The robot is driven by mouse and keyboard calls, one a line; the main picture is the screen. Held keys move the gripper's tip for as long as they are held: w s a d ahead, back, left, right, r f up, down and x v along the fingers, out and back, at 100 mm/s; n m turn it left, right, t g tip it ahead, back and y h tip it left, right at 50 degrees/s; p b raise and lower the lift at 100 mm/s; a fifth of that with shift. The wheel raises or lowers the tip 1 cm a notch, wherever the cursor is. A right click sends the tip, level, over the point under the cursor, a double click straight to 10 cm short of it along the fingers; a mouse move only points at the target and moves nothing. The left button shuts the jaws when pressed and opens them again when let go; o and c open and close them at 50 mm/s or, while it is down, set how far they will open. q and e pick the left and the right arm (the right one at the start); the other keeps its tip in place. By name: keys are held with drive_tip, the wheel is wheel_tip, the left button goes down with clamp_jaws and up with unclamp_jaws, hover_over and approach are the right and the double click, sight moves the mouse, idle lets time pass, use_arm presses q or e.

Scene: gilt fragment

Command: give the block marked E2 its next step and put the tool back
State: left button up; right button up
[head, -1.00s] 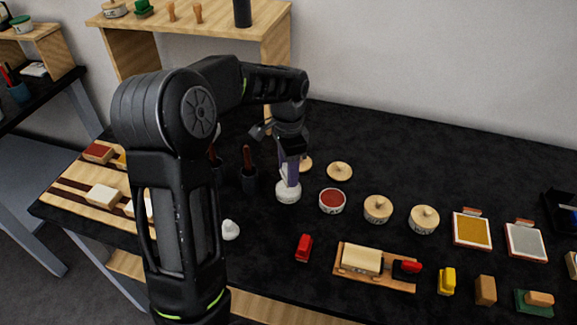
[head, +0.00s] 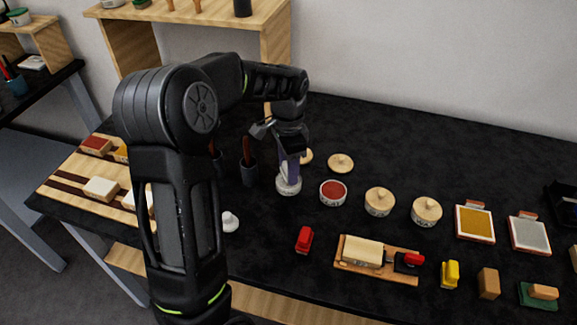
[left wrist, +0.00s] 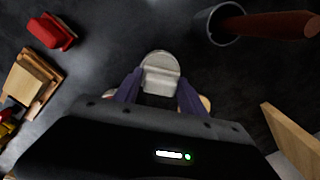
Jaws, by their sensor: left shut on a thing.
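My left gripper (head: 289,178) points down at a small white pot (head: 288,188) on the black table. In the left wrist view its purple fingers (left wrist: 160,95) stand apart on either side of a pale grey-white thing (left wrist: 160,76). They are shut on this thing, but its shape is partly hidden and I cannot tell it from the pot. A cream block (head: 363,252) lies on a wooden board (head: 345,268). More blocks, cream (head: 101,188) and red (head: 95,145), lie on a striped rack (head: 58,189). No E2 mark can be read. My right gripper is out of view.
A dark cup (head: 249,174) with a red-brown handle stands left of the pot, also in the wrist view (left wrist: 222,30). An open red pot (head: 333,192) and lidded pots (head: 379,202) stand to the right. A red tool (head: 304,240) and white knob (head: 230,221) lie in front.

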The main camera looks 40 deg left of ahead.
use_arm(q)
drive_tip(key=shift+f+b, duration=0.35)
drive_tip(key=shift+f, duration=0.25)
idle(1.6)
wheel_tip(320, 180, up, 7)
drive_tip(key=p, duration=0.5)
drive_tip(key=shift+r, duration=0.1)
idle(0.9)
